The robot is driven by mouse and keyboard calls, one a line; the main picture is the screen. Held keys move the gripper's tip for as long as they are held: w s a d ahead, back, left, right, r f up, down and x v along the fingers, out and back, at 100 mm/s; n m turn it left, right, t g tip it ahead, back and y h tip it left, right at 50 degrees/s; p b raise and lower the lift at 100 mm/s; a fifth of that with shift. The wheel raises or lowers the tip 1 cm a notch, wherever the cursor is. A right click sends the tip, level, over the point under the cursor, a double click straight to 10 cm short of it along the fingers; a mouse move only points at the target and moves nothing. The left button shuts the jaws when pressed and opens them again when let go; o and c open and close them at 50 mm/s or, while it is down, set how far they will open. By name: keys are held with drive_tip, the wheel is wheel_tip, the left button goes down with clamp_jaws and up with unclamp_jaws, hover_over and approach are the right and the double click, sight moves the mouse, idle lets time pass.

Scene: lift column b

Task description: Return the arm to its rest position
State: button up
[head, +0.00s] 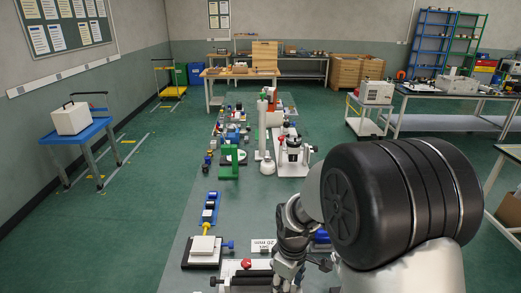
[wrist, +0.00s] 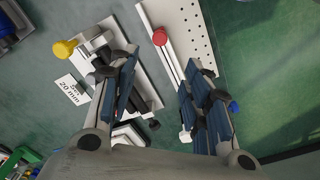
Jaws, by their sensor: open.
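My arm reaches over the long bench from the lower right of the head view, with its large black joint close to the camera. My gripper (head: 288,272) points down over the near part of the bench. In the wrist view my gripper (wrist: 158,82) has its two blue-padded fingers well apart. No object is held between them. Below them lie a white fixture with dark parts (wrist: 150,90) and a white rail with a red knob (wrist: 160,37). I cannot tell the exact height above these parts.
A printed label card (head: 263,246) lies beside the gripper. A black-based fixture with a yellow part (head: 203,248) stands to its left. A white and black device (head: 292,155) and a green stand (head: 231,165) are farther along the bench.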

drive_tip(key=s+d+r+m+t, duration=0.1)
drive_tip(key=s+d+r+m, duration=0.15)
drive_tip(key=s+r, duration=0.4)
drive_tip(key=s+d+r+m+t, duration=0.1)
drive_tip(key=s+r+m, duration=0.2)
drive_tip(key=r, duration=0.7)
drive_tip(key=s+d+r+m+t, duration=0.1)
drive_tip(key=s+r+m, duration=0.1)
drive_tip(key=s, duration=0.4)
drive_tip(key=s+d+r+m+t, duration=0.1)
drive_tip(key=s+r+m, duration=0.1)
drive_tip(key=s, duration=0.4)
drive_tip(key=shift+d+r+m, duration=0.25)
drive_tip(key=shift+r+m, duration=0.05)
drive_tip(key=shift+m, duration=0.15)
